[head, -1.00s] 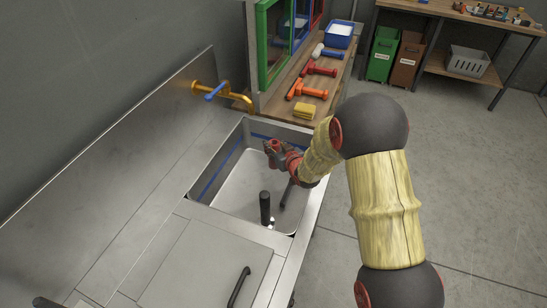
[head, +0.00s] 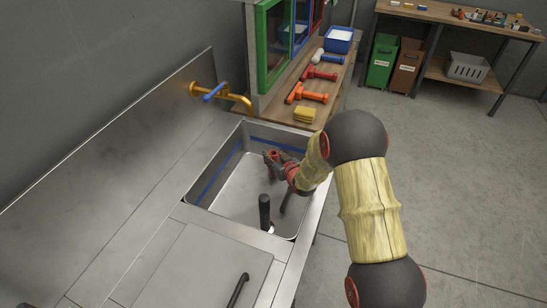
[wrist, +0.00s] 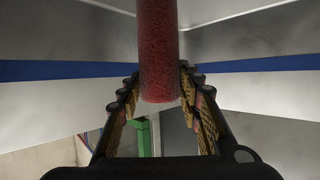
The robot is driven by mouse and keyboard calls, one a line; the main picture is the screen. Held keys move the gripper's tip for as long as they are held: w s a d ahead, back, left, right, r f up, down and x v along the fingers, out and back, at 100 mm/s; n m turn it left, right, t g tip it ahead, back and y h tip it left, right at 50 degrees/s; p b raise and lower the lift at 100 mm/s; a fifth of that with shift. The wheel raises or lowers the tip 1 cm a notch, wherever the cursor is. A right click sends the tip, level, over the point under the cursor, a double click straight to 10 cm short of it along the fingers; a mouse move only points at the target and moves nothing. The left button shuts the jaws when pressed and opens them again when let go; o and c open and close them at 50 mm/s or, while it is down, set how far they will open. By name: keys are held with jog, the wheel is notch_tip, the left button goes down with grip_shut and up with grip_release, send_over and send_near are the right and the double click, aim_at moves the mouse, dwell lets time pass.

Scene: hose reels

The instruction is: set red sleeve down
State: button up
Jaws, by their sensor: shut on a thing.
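The red sleeve is a speckled red tube. In the wrist view the red sleeve (wrist: 158,50) runs from the top edge down between my fingers, with its lower end in view. My gripper (wrist: 160,92) is shut on it, a finger on each side. In the head view my gripper (head: 277,160) is inside the steel sink (head: 240,190), near its far right part. The sleeve shows there only as a small red piece (head: 272,153) at the fingertips. I cannot tell whether it touches the sink.
A black upright post (head: 265,211) stands in the sink near my gripper. A blue line runs along the sink walls. A yellow tap with a blue handle (head: 215,92) is behind. A wooden shelf holds a yellow sponge (head: 304,115) and several orange, red and blue tools.

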jog(key=shift+f, duration=0.2)
jog(key=o, duration=1.2)
jog(key=shift+o, duration=0.2)
jog(key=shift+r, duration=0.1)
jog(key=shift+r, duration=0.15)
jog(key=shift+s+d+r, duration=0.1)
jog(key=shift+s+r, duration=0.05)
jog(key=shift+s, duration=0.1)
jog(key=p+v, duration=0.2)
jog(key=v, duration=0.5)
jog(key=shift+p, duration=0.3)
